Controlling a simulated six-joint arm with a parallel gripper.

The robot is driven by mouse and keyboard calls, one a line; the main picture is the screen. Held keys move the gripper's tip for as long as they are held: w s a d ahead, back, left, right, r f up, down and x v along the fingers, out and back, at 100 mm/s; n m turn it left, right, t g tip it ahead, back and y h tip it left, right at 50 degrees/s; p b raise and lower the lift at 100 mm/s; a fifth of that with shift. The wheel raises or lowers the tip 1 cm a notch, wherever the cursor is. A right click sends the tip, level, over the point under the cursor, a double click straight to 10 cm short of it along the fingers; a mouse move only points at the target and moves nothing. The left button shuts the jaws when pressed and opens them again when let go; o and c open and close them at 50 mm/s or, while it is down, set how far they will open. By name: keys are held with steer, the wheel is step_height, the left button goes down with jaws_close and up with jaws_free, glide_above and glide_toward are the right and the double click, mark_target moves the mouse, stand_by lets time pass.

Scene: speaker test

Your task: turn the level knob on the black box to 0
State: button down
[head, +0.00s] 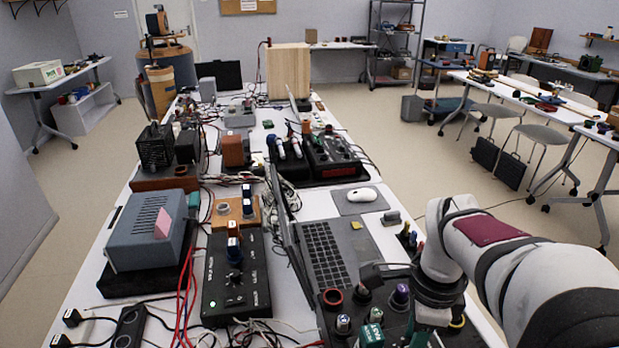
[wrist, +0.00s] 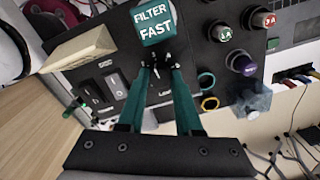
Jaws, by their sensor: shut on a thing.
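The black box (head: 318,318) is at the bottom of the head view, and its panel (wrist: 205,62) fills much of the wrist view. My gripper (wrist: 160,67) points at this panel with its two teal fingers close together. The fingertips are shut on a small dark knob, mostly hidden between them. Part of a label beginning with L shows beside the fingers, but I cannot read it fully or see the knob's setting. A teal block marked FILTER FAST (wrist: 153,22) is just beyond the fingertips; it also shows in the head view (head: 372,336).
A purple knob (wrist: 242,64), a yellow ring (wrist: 209,103) and a green-banded knob (wrist: 220,32) stand right of the fingers. Rocker switches (wrist: 103,88) are to the left. An open laptop (head: 330,250) and another black control box (head: 236,285) are beyond in the head view.

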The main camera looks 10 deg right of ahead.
steer(key=n, duration=1.8)
steer(key=shift+n, duration=0.4)
steer(key=n, duration=0.6)
steer(key=shift+n, duration=0.3)
steer(key=c, duration=0.6)
jaws_free()
